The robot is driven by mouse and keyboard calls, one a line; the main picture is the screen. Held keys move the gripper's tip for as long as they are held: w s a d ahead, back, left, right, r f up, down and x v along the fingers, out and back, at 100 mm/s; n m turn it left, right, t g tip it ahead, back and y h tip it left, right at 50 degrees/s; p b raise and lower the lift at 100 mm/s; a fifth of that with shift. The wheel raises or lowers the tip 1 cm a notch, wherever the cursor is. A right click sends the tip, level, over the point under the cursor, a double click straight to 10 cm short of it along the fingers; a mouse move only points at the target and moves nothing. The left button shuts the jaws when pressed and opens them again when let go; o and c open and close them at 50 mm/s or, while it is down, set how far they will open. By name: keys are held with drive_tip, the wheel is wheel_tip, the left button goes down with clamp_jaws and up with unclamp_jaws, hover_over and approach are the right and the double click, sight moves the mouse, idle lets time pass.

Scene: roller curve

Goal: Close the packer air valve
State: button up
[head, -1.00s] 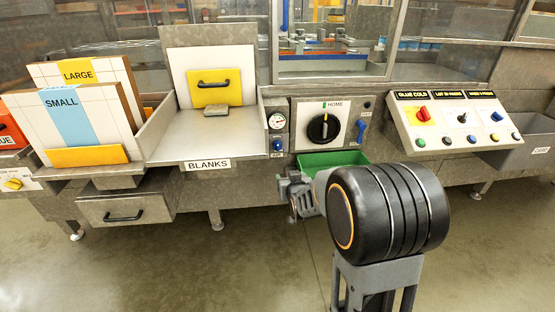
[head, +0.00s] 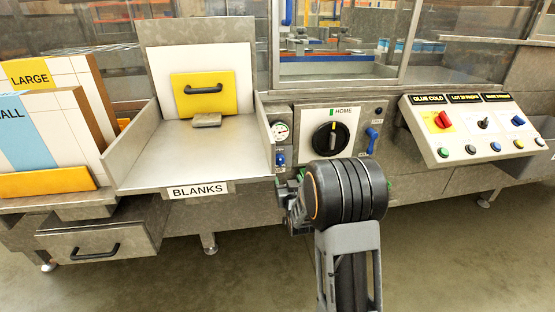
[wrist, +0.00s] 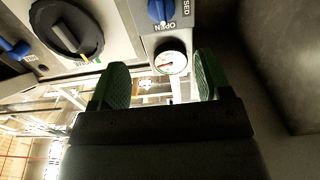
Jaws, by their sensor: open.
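The packer air valve is a small blue knob (head: 280,158) on the grey machine front, just below a round pressure gauge (head: 279,131). In the wrist view the knob (wrist: 158,10) is cut by the top edge. It lies by the word OPEN and a partly visible label ending in SED, and its pale tip appears to point towards OPEN. The gauge (wrist: 171,60) shows between the fingers, and its needle is red. My gripper (wrist: 160,82) is open and empty, with green-padded fingers apart, short of the panel. In the head view my arm partly hides it.
A black HOME dial (head: 331,139) and a blue lever (head: 372,139) sit right of the valve. The BLANKS tray (head: 190,170) juts out on the left. A sloped button panel (head: 470,140) is on the right. Floor in front is clear.

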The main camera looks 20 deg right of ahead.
sight(280, 162)
drive_tip(key=x, duration=0.6)
drive_tip(key=b+x, duration=0.1)
drive_tip(key=x, duration=0.6)
drive_tip(key=shift+a, duration=0.2)
drive_tip(key=c, duration=0.9)
